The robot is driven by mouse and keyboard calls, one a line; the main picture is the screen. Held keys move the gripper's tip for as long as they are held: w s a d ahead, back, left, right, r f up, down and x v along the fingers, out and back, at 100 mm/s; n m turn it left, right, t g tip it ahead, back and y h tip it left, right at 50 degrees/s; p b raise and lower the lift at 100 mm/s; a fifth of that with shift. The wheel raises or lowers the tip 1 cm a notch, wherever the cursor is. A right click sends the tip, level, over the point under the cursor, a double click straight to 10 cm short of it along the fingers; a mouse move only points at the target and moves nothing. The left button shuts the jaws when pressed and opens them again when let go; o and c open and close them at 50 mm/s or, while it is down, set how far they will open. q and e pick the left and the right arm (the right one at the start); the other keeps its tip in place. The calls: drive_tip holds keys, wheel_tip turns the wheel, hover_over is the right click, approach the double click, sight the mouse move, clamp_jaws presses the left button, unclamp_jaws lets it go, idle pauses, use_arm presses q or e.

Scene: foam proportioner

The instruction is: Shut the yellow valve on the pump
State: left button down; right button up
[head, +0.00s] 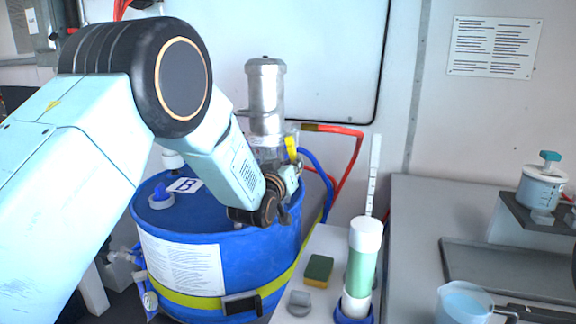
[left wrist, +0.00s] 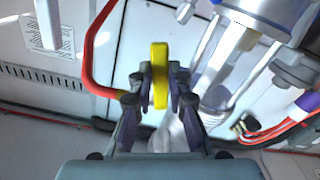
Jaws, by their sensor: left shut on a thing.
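The pump (head: 266,100) is a silver metal cylinder standing on top of a blue drum (head: 180,250) marked B. The yellow valve handle (head: 291,148) is on the pump's right side, just above my left gripper (head: 288,180). In the left wrist view the yellow valve handle (left wrist: 160,72) stands upright in the picture between the two fingers of my left gripper (left wrist: 160,92), which are shut on it. The silver pump body (left wrist: 265,12) shows at the upper right there. In the head view my wrist hides part of the pump's base. My right gripper is not seen.
A red hose (head: 352,155) and a blue hose (head: 322,175) curve close to the right of the valve. A green-filled cylinder (head: 362,262) and a sponge (head: 318,268) stand right of the drum. A grey worktop (head: 420,215) lies further right.

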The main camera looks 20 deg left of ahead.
use_arm(q)
drive_tip(key=d+r+n+p, duration=0.3)
drive_tip(key=r+n, duration=0.2)
drive_tip(key=n, duration=0.9)
drive_tip(key=shift+d+p, duration=0.25)
drive_tip(key=shift+p, duration=0.1)
drive_tip(key=shift+n, duration=0.3)
drive_tip(key=c, duration=1.3)
unclamp_jaws()
drive_tip(key=shift+s, duration=0.1)
drive_tip(key=shift+o, duration=0.2)
